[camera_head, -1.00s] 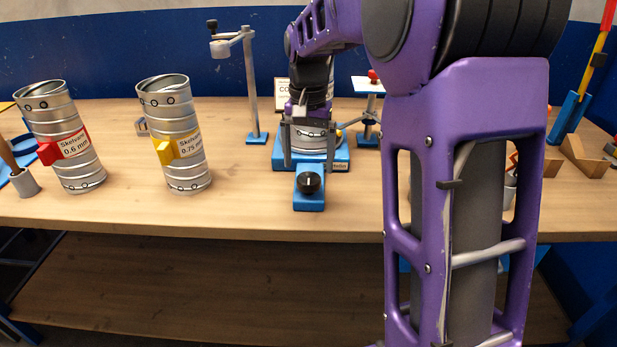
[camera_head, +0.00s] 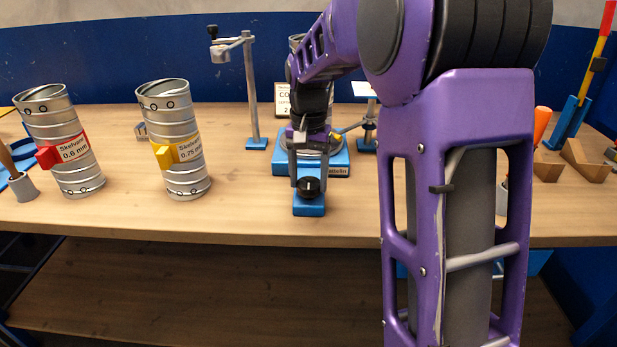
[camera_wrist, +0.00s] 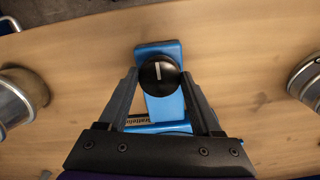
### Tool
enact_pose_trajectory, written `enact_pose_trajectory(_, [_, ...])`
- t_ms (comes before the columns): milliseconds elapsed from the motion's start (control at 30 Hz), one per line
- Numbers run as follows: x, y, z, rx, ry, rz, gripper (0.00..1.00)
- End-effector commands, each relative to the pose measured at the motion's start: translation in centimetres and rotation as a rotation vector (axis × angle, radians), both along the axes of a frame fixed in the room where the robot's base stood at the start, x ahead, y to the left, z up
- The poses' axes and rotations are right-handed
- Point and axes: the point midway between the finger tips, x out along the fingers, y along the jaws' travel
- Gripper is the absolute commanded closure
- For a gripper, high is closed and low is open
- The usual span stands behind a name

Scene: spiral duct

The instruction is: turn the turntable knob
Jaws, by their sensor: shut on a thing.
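The turntable knob (camera_head: 308,188) is round and black with a white pointer line. It sits on a blue arm at the front of the blue turntable base (camera_head: 340,169). It also shows in the wrist view (camera_wrist: 160,76), where its white line points nearly straight up the picture. My gripper (camera_head: 307,178) is down at the knob with a finger on each side. In the wrist view my gripper (camera_wrist: 160,79) is shut on the knob, its fingertips at the left and right sides. Much of the turntable's top is hidden behind my wrist.
A grey stand (camera_head: 252,90) rises behind, left of the turntable. Wooden blocks (camera_head: 582,158) lie at the right.

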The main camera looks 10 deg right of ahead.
Motion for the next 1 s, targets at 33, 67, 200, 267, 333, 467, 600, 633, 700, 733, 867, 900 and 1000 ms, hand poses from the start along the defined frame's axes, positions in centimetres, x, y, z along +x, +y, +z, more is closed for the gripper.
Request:
enact_pose_trajectory(33, [0.0,-0.01,0.02,0.0,0.0,0.0,0.78])
enact_pose_trajectory(67, [0.0,-0.01,0.02,0.0,0.0,0.0,0.83])
enact_pose_trajectory(200, [0.0,-0.01,0.04,0.0,0.0,0.002,0.9])
enact_pose_trajectory(267, [0.0,-0.01,0.07,0.0,0.0,0.007,0.9])
enact_pose_trajectory(333, [0.0,-0.02,0.1,0.0,0.0,0.019,0.9])
enact_pose_trajectory(467, [0.0,-0.04,0.18,0.0,0.0,0.064,0.9])
enact_pose_trajectory(600, [0.0,-0.07,0.28,-0.001,0.0,0.146,0.9])
enact_pose_trajectory(633, [-0.01,-0.08,0.3,-0.001,0.0,0.169,0.9])
enact_pose_trajectory(700, [0.0,-0.09,0.32,0.0,0.0,0.226,0.9])
enact_pose_trajectory(733, [0.0,-0.1,0.32,0.0,0.0,0.252,0.9])
enact_pose_trajectory(867, [-0.04,-0.14,0.32,0.0,0.001,0.374,0.9])
enact_pose_trajectory(900, [-0.04,-0.14,0.32,0.001,0.001,0.412,0.9])
enact_pose_trajectory(1000, [0.0,-0.16,0.34,0.0,0.0,0.507,0.9])
